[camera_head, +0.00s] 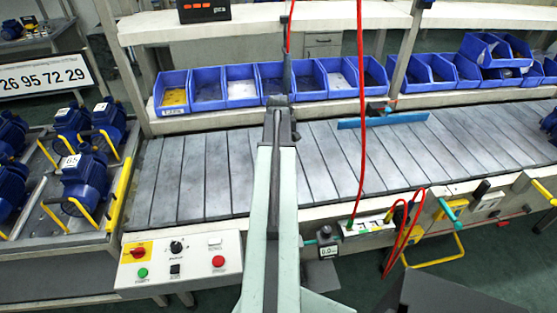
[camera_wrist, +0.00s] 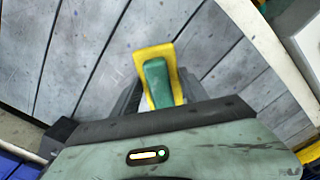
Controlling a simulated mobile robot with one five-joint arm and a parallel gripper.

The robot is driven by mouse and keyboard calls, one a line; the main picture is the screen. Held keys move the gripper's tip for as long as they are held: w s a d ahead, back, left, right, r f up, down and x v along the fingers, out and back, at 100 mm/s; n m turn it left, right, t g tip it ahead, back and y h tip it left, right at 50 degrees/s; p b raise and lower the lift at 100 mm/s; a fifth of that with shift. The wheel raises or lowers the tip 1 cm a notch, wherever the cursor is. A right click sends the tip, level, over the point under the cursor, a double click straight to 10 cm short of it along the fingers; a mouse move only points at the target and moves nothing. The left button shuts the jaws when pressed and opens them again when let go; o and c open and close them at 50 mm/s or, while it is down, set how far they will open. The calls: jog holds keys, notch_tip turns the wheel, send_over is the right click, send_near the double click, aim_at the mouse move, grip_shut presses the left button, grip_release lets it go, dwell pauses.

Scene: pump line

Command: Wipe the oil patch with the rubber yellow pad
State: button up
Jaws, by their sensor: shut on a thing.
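The rubber yellow pad (camera_wrist: 142,60) with a green grip block on it shows in the wrist view. My gripper (camera_wrist: 158,92) is shut on it, with dark fingers on either side of the green block. The pad is over the grey slatted surface; I cannot tell whether it touches the slats. In the head view my own arm covers the middle of the slatted line (camera_head: 205,175), and I cannot make out the pad there. I cannot pick out an oil patch for certain in either view; the slats show only faint grey mottling.
Blue bins (camera_head: 240,88) line the back edge of the line. A teal bar (camera_head: 383,120) lies on the slats at right. A red hose (camera_head: 361,100) hangs in front. A control box (camera_head: 180,262) stands at front left. Blue pumps (camera_head: 85,175) sit in a rack at left.

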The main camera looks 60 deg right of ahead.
notch_tip(320, 180, up, 3)
jog(key=p, duration=0.3)
jog(key=shift+r, duration=0.1)
